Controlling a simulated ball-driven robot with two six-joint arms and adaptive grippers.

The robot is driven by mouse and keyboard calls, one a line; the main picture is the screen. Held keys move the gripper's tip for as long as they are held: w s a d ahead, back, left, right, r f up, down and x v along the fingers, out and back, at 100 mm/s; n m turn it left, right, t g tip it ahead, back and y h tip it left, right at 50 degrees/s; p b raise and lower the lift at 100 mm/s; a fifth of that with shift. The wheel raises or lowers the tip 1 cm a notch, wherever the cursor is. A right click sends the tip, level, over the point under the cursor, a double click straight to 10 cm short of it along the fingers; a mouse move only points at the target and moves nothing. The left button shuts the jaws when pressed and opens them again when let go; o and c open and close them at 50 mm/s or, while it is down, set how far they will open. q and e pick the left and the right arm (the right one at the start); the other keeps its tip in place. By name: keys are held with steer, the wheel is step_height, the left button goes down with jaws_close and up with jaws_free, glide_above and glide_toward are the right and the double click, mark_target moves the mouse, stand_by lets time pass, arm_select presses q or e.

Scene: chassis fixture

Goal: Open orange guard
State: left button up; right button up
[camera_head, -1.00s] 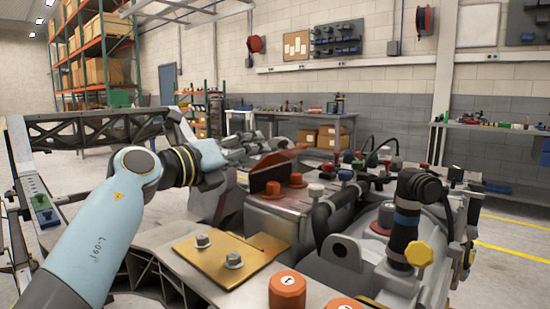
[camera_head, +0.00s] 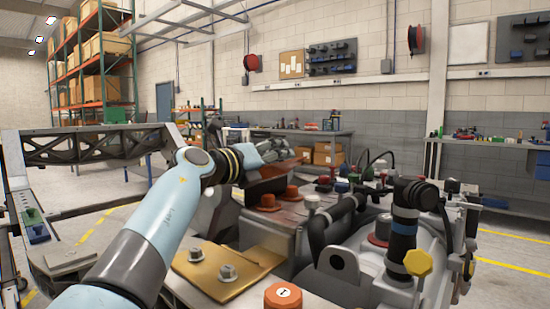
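The orange guard (camera_head: 304,154) is a tilted, thin orange panel over the grey metal box in the middle of the fixture. My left gripper (camera_head: 279,147) is grey, at the end of the pale blue arm that comes in from the lower left. It lies in front of and just above the guard in the picture. Whether it touches the guard, and how its fingers are set, is too small to tell. My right gripper is not in view.
Two orange caps (camera_head: 268,201) sit on the metal box (camera_head: 262,224) below the guard. A brass plate (camera_head: 228,269) with two bolts lies in front. Black hoses and a yellow knob (camera_head: 418,262) crowd the right side. A dark frame (camera_head: 85,146) stands at the left.

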mark_target(266, 177)
arm_select(q)
jaws_close()
steer(key=n+p, duration=0.1)
steer(key=p, duration=0.1)
steer(key=w+a+r+n+p, duration=0.1)
steer(key=n+p, duration=0.1)
steer(key=p, duration=0.1)
steer(key=a+n+p, duration=0.1)
steer(key=p, duration=0.2)
steer(key=shift+w+a+r+n, duration=0.1)
steer(key=shift+w+r+n, duration=0.1)
steer(key=shift+w+n, duration=0.15)
steer(key=shift+w+a+f+n+p, duration=0.1)
steer(key=shift+a+f+n+p, duration=0.2)
steer(key=shift+n, duration=0.25)
steer(key=shift+d+f, duration=0.1)
